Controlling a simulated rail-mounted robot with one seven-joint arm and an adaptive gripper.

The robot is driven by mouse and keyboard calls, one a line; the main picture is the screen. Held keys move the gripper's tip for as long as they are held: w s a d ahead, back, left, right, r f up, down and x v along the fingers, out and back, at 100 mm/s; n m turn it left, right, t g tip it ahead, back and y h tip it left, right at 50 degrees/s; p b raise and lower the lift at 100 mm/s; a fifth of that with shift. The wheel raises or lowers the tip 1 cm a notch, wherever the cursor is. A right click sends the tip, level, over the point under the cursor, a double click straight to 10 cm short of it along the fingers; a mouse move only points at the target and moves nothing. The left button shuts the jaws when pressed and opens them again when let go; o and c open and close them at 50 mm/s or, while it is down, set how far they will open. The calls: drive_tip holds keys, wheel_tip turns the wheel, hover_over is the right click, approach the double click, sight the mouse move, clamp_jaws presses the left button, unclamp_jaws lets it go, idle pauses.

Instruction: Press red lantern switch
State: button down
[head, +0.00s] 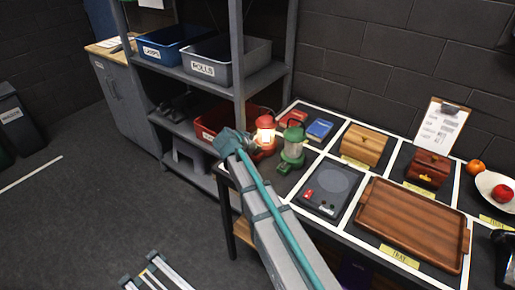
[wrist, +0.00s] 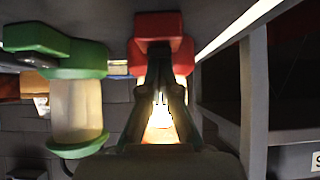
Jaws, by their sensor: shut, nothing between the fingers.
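The red lantern (head: 265,134) stands at the left end of the table, and its lamp glows. In the wrist view its red part (wrist: 154,26) is at the top centre, with the glow (wrist: 160,118) below, between and behind my fingers. My gripper (wrist: 160,82) is shut and empty, its fingers right in front of the lantern. Whether they touch it I cannot tell. In the head view my wrist reaches the lantern's left side, and the fingertips are hard to make out. The lantern's switch cannot be made out.
A green lantern (head: 293,146) stands close to the right of the red one, and shows left in the wrist view (wrist: 78,105). A metal shelf (head: 262,78) with bins is behind and left. A cooking plate (head: 332,187), wooden tray (head: 412,222) and boxes fill the table further right.

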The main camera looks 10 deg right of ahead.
drive_tip(key=shift+w+d, duration=0.5)
drive_tip(key=shift+a, duration=0.1)
